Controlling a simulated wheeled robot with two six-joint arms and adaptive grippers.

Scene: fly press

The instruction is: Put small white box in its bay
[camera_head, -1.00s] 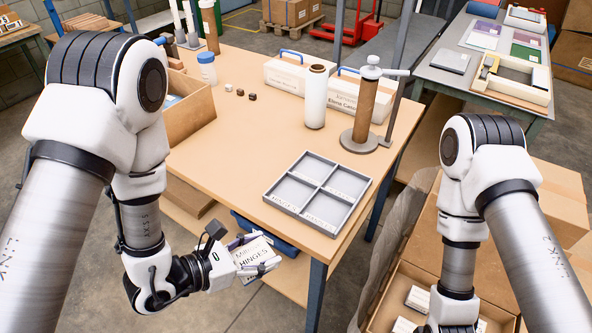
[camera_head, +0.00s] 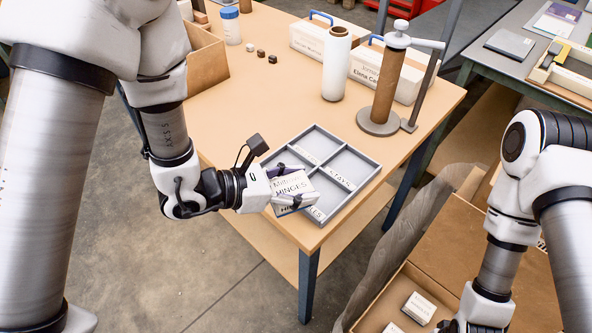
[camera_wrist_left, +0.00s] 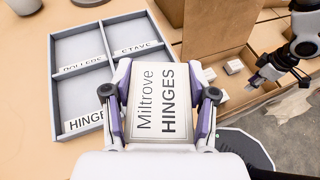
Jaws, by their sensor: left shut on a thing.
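The small white box (camera_head: 292,190), printed "Miltrove HINGES", is held in my left gripper (camera_head: 284,187). In the left wrist view the box (camera_wrist_left: 160,98) sits between both fingers. The grey tray (camera_head: 372,170) has four bays and lies on the wooden table's near corner. The box is over the tray's near-left part and hides some of it; I cannot tell whether it touches. In the left wrist view a bay label reading "HINGE..." (camera_wrist_left: 85,120) shows just left of the box; other labels read ROLLERS and STAYS. My right arm is at the right, its fingers not clear in the head view.
A white roll (camera_head: 337,65) and a brown roll on a stand (camera_head: 385,90) stand behind the tray. Long white boxes (camera_head: 318,40) are at the back. An open cardboard carton (camera_head: 440,265) with small white boxes is at the lower right. The table's middle is clear.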

